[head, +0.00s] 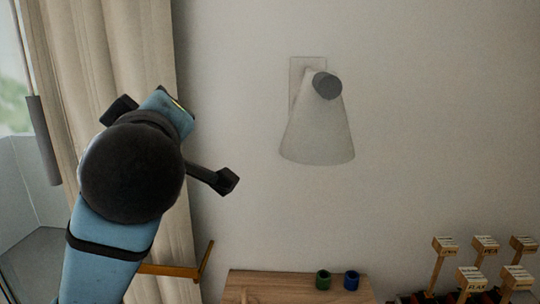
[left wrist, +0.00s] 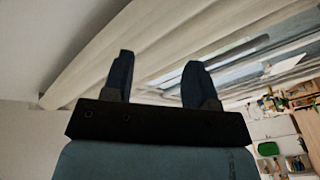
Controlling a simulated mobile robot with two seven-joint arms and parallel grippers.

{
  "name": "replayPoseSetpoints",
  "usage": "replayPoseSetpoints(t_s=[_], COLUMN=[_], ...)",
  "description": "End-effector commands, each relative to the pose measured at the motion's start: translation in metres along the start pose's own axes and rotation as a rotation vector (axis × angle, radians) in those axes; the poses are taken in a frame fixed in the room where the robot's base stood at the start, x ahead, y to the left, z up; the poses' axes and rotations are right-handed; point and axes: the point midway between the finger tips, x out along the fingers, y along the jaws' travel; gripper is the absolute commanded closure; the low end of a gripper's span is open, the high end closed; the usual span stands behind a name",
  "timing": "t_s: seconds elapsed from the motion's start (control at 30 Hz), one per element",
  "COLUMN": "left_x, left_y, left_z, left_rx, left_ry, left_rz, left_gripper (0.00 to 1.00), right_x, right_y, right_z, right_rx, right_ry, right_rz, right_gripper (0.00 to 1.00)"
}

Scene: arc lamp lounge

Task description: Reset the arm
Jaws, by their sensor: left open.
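My left arm (head: 110,235), blue with black joints, reaches up from the lower left of the head view in front of the curtain. Its left gripper (head: 172,147) is raised, with one black finger showing at each side of a round black joint that hides part of it. In the left wrist view the left gripper (left wrist: 158,75) has its two dark fingers well apart, with nothing between them. My right arm and right gripper are not in view.
A pale cone-shaped wall lamp (head: 318,130) hangs right of the gripper. A beige curtain (head: 105,50) is behind the arm. Below, a wooden surface (head: 260,288) bears a green cup (head: 323,280) and a blue cup (head: 351,280). Several labelled wooden blocks (head: 471,279) stand at lower right.

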Motion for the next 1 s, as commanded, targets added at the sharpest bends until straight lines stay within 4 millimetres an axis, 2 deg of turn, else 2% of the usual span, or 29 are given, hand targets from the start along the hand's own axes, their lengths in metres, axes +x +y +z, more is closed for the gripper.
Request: replayPoseSetpoints(t_s=[0.03, 0.2, 0.53, 0.57, 0.6, 0.87, 1.0], left_x=[0.014, 0.042, 0.068, 0.071, 0.077, 0.109, 0.122], left_y=[-0.018, -0.062, -0.119, -0.123, -0.129, -0.172, -0.213], left_z=[-0.01, -0.038, -0.087, -0.083, -0.07, -0.001, 0.053], left_rx=[0.04, 0.137, 0.267, 0.287, 0.326, 0.574, 0.733], left_ry=[0.05, 0.169, 0.33, 0.322, 0.284, 0.1, -0.04], left_rz=[-0.036, -0.123, -0.241, -0.245, -0.24, -0.202, -0.157], left_gripper=[0.47, 0.47, 0.47, 0.47, 0.47, 0.47, 0.47], right_x=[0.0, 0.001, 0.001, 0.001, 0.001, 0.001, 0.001], right_y=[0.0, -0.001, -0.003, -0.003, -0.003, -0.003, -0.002], right_z=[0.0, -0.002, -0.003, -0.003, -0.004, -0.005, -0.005], right_rx=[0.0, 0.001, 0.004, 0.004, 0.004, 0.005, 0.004], right_ry=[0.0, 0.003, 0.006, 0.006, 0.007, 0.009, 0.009], right_rz=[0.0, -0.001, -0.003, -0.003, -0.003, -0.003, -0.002], right_gripper=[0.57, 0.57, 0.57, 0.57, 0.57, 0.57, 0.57])
